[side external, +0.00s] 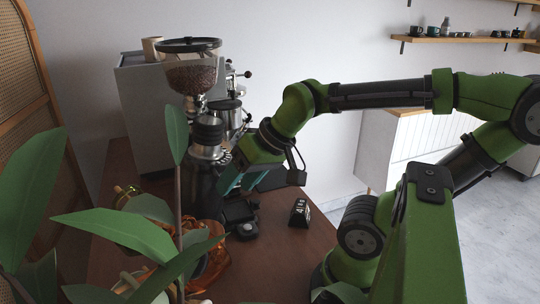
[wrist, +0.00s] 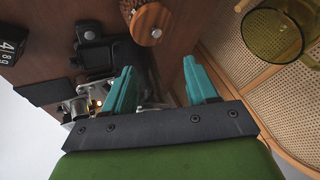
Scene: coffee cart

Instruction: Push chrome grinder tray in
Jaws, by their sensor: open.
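The coffee grinder, with its clear hopper of beans (side external: 192,75), stands on the wooden counter in the side external view. My gripper (side external: 228,180) is in front of the grinder's lower body, pointing down. In the wrist view my gripper (wrist: 160,88) has its two teal fingers spread wide, with nothing clearly held between them. Shiny metal parts (wrist: 85,105) show beside and partly behind the left finger. I cannot tell whether they include the chrome tray. The tray is not clearly visible in the side external view, where plant leaves and my gripper cover part of the grinder's base.
A black device (side external: 240,212) and a small numbered block (side external: 300,212) stand on the counter (side external: 275,255). A dark mat (side external: 270,179) lies behind. A plant (side external: 130,232) blocks the lower left. The wrist view shows a wooden-topped knob (wrist: 150,23) and yellow glass cup (wrist: 272,35).

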